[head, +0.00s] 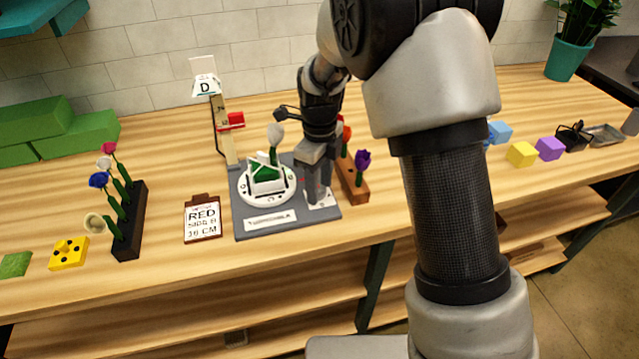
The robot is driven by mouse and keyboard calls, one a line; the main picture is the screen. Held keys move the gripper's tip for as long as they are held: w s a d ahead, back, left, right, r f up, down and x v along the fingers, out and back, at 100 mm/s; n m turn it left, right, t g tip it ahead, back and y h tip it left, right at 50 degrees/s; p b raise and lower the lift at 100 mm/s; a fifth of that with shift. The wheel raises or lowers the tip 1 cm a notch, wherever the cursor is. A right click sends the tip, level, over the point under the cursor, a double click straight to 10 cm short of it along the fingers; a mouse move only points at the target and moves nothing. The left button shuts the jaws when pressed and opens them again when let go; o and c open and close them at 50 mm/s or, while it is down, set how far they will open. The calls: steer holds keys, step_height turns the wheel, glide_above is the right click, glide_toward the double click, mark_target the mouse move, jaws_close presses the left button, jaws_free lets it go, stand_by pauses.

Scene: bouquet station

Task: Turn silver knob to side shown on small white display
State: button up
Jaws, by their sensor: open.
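The small white display (206,86) stands at the back of the station and reads "D". A grey base plate (240,222) holds a white round dial (266,201) with letters on its rim and a green foam block (266,172) on it. My gripper (318,198) points down over the right part of the base plate, just right of the dial. It is open. A white label with a letter, perhaps "A", shows partly beside its fingers. I cannot make out the silver knob; my gripper covers that area.
A ruler post (225,135) with a red slider (231,121) rises behind the dial. A wooden flower holder (353,182) is close right of my gripper. My arm hides table beyond it.

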steer(key=c, duration=1)
steer(key=shift+c, duration=0.2)
